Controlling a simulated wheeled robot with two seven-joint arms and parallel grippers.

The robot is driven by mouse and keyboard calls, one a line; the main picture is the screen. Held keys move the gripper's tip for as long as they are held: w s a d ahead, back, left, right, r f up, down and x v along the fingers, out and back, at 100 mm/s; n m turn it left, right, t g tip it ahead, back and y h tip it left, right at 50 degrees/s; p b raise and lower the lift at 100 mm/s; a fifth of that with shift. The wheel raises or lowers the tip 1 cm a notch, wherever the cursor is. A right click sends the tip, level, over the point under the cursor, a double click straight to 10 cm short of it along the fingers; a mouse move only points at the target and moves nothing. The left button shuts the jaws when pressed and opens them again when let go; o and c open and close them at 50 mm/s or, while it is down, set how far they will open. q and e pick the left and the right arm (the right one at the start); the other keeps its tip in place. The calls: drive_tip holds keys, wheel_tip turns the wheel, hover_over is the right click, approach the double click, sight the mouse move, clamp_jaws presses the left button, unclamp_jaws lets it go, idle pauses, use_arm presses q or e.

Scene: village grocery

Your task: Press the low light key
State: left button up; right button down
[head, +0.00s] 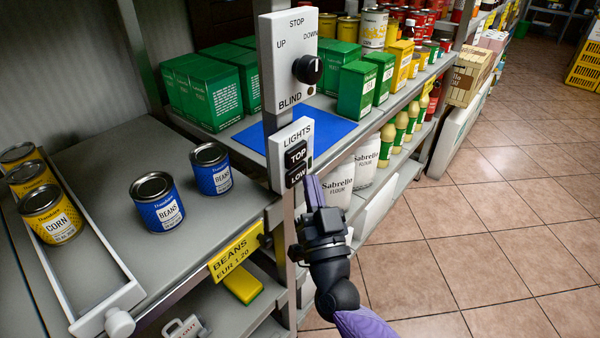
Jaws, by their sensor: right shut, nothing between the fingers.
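The white lights panel (288,143) is fixed to the shelf post in the middle of the head view. It carries a dark TOP key (295,153) and, just below it, a dark LOW key (295,176). My right gripper (312,182) is shut and empty, with its fingertips just right of the LOW key. From this view I cannot tell whether the fingertips touch the key or stand off it. My left gripper does not show.
Above is the white blind panel (275,62) with a black knob (307,69). Two blue beans cans (158,201) stand on the left shelf, beside a white-railed rack with corn cans (50,214). Flour bags (338,172) stand behind my gripper. The tiled floor (480,240) at right is clear.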

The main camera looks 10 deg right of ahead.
drive_tip(key=s+d+p, duration=0.2)
drive_tip(key=s+d, duration=0.1)
drive_tip(key=s, duration=0.1)
drive_tip(key=shift+s+d, duration=0.35)
drive_tip(key=shift+s, duration=0.05)
